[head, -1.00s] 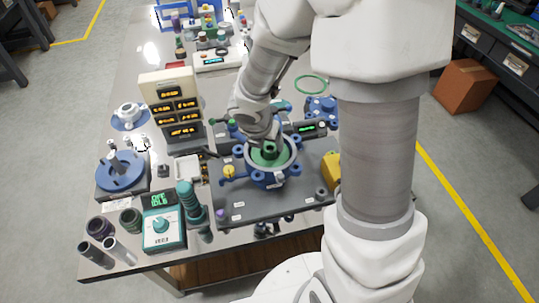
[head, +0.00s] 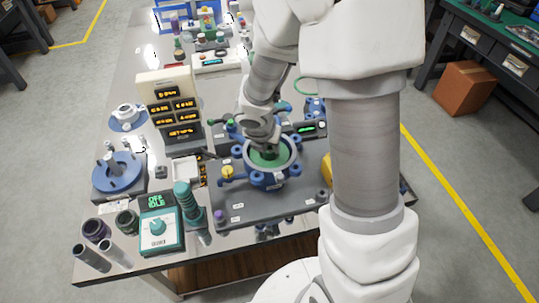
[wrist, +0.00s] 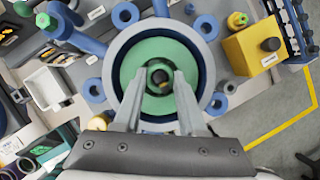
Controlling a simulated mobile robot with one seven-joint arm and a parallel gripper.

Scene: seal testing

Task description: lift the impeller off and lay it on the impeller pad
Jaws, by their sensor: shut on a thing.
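The impeller, a green disc (wrist: 143,58) with a dark hub, sits inside the round blue-and-grey pump housing (wrist: 119,36) in the wrist view. It also shows as green inside the housing in the head view (head: 270,160). My gripper (wrist: 159,82) points down over its centre, with its two fingers closed on either side of the hub. In the head view my wrist partly covers the impeller. The disc appears still within the housing's rim; I cannot tell whether it is raised at all. I cannot tell for certain which item is the impeller pad.
The housing stands on a grey plate (head: 238,212) with a yellow block (wrist: 256,47) to its right. Left are a blue disc with posts (head: 118,172), a white part on a blue pad (head: 127,116), a white tray (head: 185,170), a display stack (head: 172,105) and a teal instrument (head: 160,225).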

